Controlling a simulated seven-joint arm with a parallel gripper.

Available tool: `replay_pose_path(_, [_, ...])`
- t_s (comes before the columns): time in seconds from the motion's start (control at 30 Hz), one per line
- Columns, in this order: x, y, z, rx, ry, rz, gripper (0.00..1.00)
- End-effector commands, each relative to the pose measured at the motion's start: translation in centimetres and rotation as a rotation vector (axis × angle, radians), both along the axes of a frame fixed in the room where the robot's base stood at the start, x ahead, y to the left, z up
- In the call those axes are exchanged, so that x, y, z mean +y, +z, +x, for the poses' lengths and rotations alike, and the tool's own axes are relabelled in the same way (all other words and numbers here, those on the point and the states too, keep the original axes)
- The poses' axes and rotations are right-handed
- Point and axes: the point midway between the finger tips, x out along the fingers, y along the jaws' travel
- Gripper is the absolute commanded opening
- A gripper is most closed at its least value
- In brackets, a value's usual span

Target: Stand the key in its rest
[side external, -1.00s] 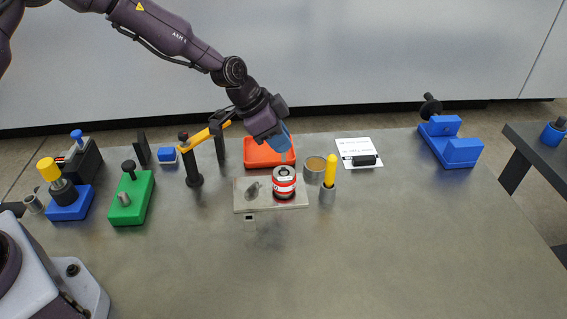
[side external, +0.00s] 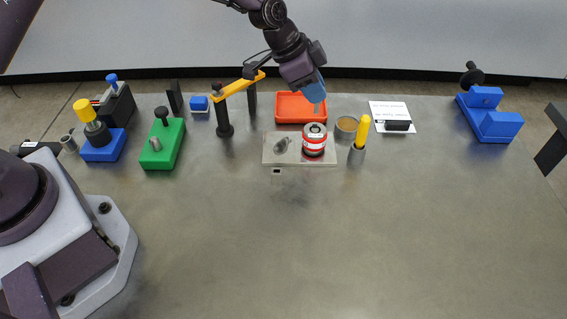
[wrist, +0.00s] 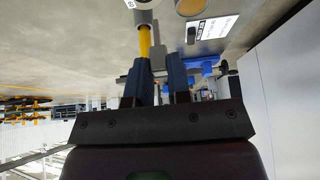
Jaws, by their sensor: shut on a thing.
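My gripper (side external: 316,97) is above the right part of the orange tray (side external: 288,118), with its blue fingers pointing down. It is shut on a small grey piece, seemingly the key (side external: 317,108), which shows just below the fingertips. In the wrist view a grey piece (wrist: 156,60) shows between the two dark blue fingers. I cannot tell which fixture is the key's rest.
A yellow-armed stand (side external: 225,118) is left of the tray. The front table is clear.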

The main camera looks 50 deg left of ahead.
Motion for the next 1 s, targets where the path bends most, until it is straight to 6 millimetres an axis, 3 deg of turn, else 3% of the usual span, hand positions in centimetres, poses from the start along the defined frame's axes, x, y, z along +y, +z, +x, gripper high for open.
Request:
replay_pose_path(0.53, [0.0,0.0,0.0,0.0,0.0,0.0,0.0])
replay_pose_path(0.57, [0.0,0.0,0.0,0.0,0.0,0.0,0.16])
replay_pose_path(0.63, [0.0,0.0,0.0,0.0,0.0,0.0,0.0])
replay_pose_path(0.87, [0.0,0.0,-0.2,0.0,0.0,0.0,0.0])
replay_pose_path(1.0, [-0.2,-0.2,-1.5,0.001,0.0,0.0,0.0])
